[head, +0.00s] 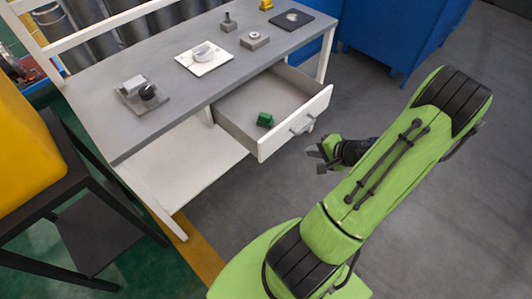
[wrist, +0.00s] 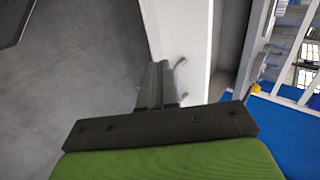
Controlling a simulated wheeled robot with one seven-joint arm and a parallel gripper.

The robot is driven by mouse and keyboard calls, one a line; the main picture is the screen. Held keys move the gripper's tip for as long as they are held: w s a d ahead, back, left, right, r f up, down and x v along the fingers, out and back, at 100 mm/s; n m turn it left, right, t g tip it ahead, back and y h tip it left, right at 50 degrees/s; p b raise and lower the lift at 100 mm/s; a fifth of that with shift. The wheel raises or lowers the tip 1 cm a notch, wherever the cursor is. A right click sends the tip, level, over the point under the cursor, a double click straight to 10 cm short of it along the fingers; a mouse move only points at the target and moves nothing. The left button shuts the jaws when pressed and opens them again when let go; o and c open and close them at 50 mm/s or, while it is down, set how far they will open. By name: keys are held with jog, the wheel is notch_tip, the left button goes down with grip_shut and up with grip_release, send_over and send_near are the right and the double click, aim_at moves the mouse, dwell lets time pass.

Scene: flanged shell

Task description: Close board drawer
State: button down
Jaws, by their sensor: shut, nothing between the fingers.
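The board drawer (head: 292,133) is pulled out from under the right part of the grey-topped workbench. It has a white front and a grey bar handle (head: 302,125). A small green part (head: 264,120) lies inside it, near the front. My gripper (head: 316,158) is in front of the drawer, just right of and below the handle, and looks apart from it in the head view. In the wrist view my gripper (wrist: 157,82) has its fingers together and empty, close to the white drawer front (wrist: 185,45). The handle (wrist: 181,62) shows beside the fingertips there.
The workbench top (head: 180,60) holds a white plate (head: 203,60), a dark board (head: 292,18) and several small metal parts. A white lower shelf (head: 185,160) is at left. Blue cabinets (head: 400,35) stand behind. The grey floor right of the drawer is clear.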

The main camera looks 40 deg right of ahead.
jog(key=b, duration=0.2)
send_near(278, 143)
notch_tip(278, 143, down, 4)
jog(key=w, duration=0.3)
jog(key=shift+w+a, duration=0.2)
jog(key=shift+w, duration=0.45)
jog(key=shift+w, duration=0.1)
